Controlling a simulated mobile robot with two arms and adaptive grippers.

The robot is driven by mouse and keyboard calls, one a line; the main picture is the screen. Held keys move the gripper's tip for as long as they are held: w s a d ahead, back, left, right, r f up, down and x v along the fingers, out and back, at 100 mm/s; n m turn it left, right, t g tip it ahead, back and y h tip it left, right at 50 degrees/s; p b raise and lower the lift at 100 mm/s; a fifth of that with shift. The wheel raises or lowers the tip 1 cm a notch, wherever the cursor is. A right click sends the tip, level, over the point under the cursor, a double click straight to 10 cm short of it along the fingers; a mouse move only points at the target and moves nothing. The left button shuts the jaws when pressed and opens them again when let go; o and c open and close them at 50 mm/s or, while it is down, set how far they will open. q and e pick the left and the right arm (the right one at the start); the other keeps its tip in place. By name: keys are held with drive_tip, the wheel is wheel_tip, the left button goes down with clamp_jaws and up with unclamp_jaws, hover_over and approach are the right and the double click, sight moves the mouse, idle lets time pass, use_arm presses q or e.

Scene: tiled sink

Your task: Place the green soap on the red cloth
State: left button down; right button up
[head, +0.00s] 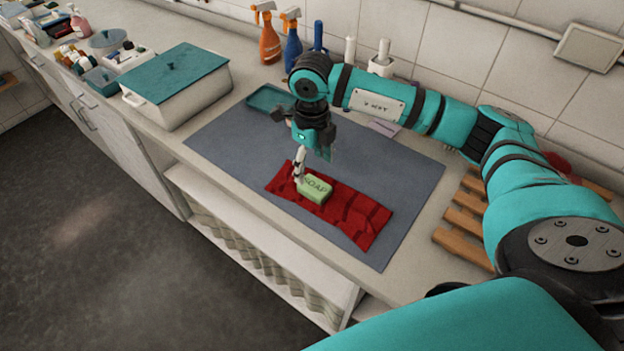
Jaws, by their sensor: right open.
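The green soap (315,189) is a light green bar with lettering on it. It lies on the red cloth (355,218), near the cloth's left part. The cloth is spread on a grey mat on the counter. My right gripper (302,178) points down just behind and left of the soap, its fingers close beside the soap. It is open; I cannot tell whether a finger touches the soap. My left gripper is not in view.
The grey mat (230,140) has free room around the cloth. A teal tray (268,98) lies behind my right gripper. A white box with a teal lid (175,70) stands left. Spray bottles (266,40) stand along the wall. A wooden rack (462,222) is at right.

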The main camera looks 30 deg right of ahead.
sight(312, 184)
wheel_tip(312, 184, up, 6)
drive_tip(key=shift+f+b, duration=0.25)
drive_tip(key=shift+b, duration=0.1)
drive_tip(key=shift+f, duration=0.1)
